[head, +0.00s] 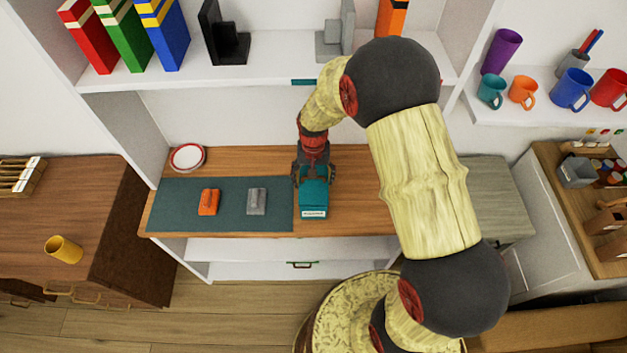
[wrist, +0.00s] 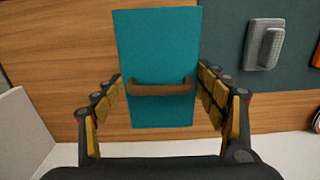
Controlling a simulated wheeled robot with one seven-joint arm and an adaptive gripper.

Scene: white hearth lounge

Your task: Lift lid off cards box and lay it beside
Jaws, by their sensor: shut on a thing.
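The teal cards box (head: 313,212), with a white label on its front, stands on the wooden desk just right of the dark mat. Its teal lid, with a brown bar handle, fills the middle of the wrist view (wrist: 156,50). My gripper (head: 313,175) is over the box from above. In the wrist view its fingers (wrist: 162,82) stand on either side of the lid, shut on its side edges with the handle between them. I cannot tell whether the lid is seated or slightly raised; my gripper hides part of the box.
The dark mat (head: 170,217) holds an orange piece (head: 208,202) and a grey piece (head: 256,201). A red-rimmed plate (head: 187,157) sits behind it. Bare desk (head: 355,205) lies right of the box. A shelf (head: 270,75) with books and bookends overhangs the back.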

